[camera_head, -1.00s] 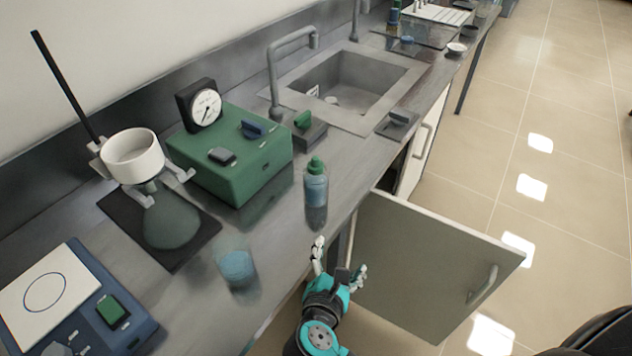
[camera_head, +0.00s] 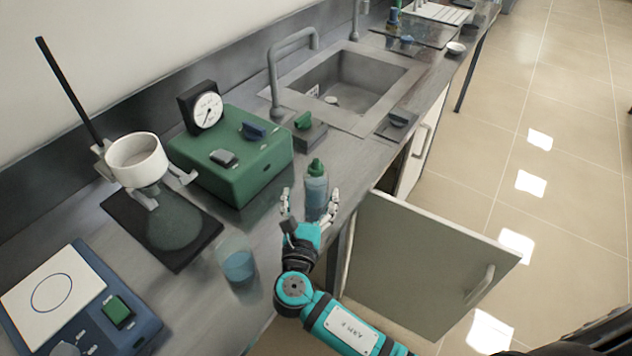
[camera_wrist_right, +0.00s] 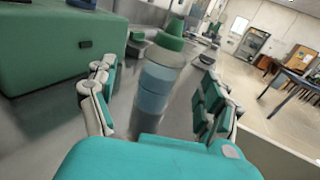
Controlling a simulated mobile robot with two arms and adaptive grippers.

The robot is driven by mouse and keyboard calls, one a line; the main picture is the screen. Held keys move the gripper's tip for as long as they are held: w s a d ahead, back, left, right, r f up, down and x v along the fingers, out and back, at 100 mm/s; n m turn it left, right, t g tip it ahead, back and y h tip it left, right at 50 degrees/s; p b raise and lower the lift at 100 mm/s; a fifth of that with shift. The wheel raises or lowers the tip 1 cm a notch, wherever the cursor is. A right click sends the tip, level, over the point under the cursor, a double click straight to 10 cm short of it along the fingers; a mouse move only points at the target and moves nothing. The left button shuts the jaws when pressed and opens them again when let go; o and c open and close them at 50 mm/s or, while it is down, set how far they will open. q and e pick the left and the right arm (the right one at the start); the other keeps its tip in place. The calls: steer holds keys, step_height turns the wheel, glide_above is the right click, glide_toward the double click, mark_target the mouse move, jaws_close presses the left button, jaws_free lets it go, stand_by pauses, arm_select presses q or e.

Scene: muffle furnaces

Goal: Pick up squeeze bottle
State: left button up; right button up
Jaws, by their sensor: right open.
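The squeeze bottle (camera_head: 316,189) is clear with blue liquid and a green cap. It stands upright on the counter near its front edge, in front of the green box. My right gripper (camera_head: 309,203) is open, with one finger on each side of the bottle's lower part. In the right wrist view the bottle (camera_wrist_right: 160,84) stands between the spread fingers of the gripper (camera_wrist_right: 158,108), with a gap visible on both sides. My left gripper is in neither view.
A green box (camera_head: 232,157) with a gauge stands behind the bottle. A beaker of blue liquid (camera_head: 237,264) and a dark stand base (camera_head: 190,255) are at left. An open cabinet door (camera_head: 420,265) juts out below the counter at right. A sink (camera_head: 345,85) lies farther back.

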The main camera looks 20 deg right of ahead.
mark_target(316, 178)
steer(key=p+x, duration=0.1)
steer(key=x, duration=0.5)
steer(key=shift+w+d+f, duration=0.15)
steer(key=shift+w+d, duration=0.05)
steer(key=shift+d, duration=0.15)
steer(key=shift+s, duration=0.1)
jaws_close()
